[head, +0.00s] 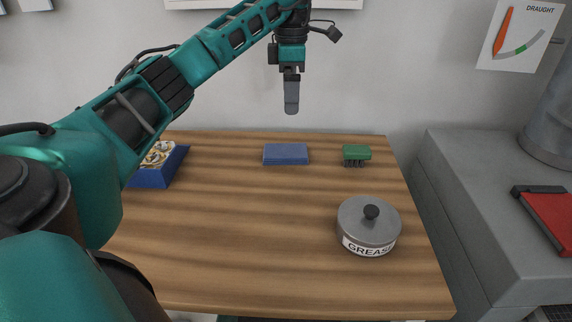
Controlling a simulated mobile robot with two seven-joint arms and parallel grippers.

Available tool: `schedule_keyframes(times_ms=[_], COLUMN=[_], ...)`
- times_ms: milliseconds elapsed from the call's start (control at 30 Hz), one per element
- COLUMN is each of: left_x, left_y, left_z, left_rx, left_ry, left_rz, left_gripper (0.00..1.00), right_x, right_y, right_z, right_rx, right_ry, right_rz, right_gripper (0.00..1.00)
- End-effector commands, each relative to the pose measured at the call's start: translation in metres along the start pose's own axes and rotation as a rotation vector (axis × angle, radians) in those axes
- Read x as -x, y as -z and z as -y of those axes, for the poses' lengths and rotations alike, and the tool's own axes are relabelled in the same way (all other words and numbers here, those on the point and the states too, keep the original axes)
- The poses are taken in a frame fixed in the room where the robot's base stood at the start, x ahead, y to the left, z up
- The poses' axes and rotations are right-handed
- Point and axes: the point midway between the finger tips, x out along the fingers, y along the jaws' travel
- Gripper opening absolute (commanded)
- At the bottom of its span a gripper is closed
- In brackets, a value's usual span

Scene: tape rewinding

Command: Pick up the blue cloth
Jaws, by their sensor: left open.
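The blue cloth (286,155) lies folded flat as a small rectangle near the back edge of the wooden table. My left gripper (291,108) points down in the air above and behind the cloth in the picture, apart from it. It is open and holds nothing that I can see. Its fingers overlap in this view, so the gap between them is hidden. My right gripper is not in view.
On the wooden table (230,225), a green brush (356,154) lies right of the cloth and a lidded grease tin (369,227) stands at front right. A blue box (153,177) with contents is at left. A grey counter (480,200) adjoins at right. The table's middle is clear.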

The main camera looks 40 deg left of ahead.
Motion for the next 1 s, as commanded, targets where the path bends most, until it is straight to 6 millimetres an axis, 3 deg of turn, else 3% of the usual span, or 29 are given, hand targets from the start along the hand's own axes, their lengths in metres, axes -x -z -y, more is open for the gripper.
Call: schedule_keyframes(times_ms=[33, 200, 500, 867, 1000], left_x=[-0.013, -0.025, -0.077, -0.105, -0.126], left_y=[-0.001, -0.001, 0.000, -0.001, 0.000], left_z=[0.000, 0.000, 0.000, -0.002, -0.006], left_rx=[-0.001, -0.001, -0.001, -0.002, -0.001], left_ry=[-0.002, 0.000, 0.002, 0.000, 0.002], left_rz=[0.003, 0.002, 0.001, 0.003, 0.002], left_gripper=[1.00, 1.00, 1.00, 1.00, 1.00], right_x=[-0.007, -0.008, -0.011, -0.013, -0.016], right_y=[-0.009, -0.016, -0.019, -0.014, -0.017], right_z=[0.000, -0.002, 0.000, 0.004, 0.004], right_rx=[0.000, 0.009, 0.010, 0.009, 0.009], right_ry=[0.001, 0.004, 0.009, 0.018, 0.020], right_rz=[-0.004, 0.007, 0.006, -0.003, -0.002], right_gripper=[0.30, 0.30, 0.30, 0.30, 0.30])
